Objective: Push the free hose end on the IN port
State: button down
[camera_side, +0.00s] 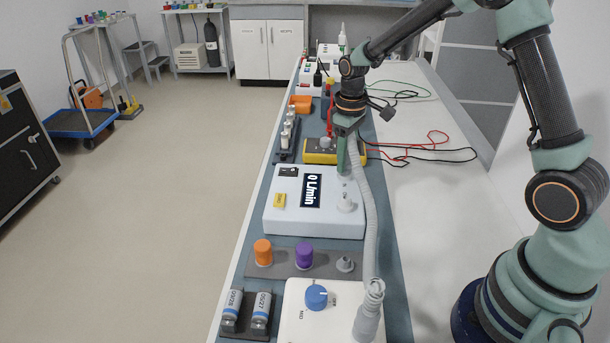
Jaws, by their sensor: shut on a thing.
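A white box with a dark "0 L/min" display (311,191) stands in the middle of the row. A pale port (345,203) stands up on its right side, toward the near edge. My gripper (342,164), with green fingers, points down over the box's far right part and is shut on the hose end. A grey corrugated hose (368,215) curves from the gripper down the box's right side to an elbow fitting (370,302) on a white unit with a blue knob. The fingers hide much of the held end; I cannot tell whether it touches a port. No IN label is readable.
An orange cap (263,252), a purple cap (304,255) and a grey fitting (345,264) sit on a grey strip in front of the box. A yellow meter (320,151) with red and black leads lies behind it. The white bench at right is partly clear.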

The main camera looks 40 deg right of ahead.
dwell(0.4)
jog(key=shift+c, duration=2)
grip_release()
notch_tip(320, 180, up, 11)
jog(key=shift+r, duration=0.15)
jog(key=s+a+r+m+t, duration=0.1)
jog(key=s+a+r+t, duration=0.1)
jog(key=s, duration=0.5)
jog(key=s+a+r+m+t, duration=0.2)
jog(key=s+a+r+t, duration=0.1)
jog(key=s, duration=0.5)
jog(key=shift+s+a+r+t, duration=0.25)
jog(key=shift+t, duration=0.05)
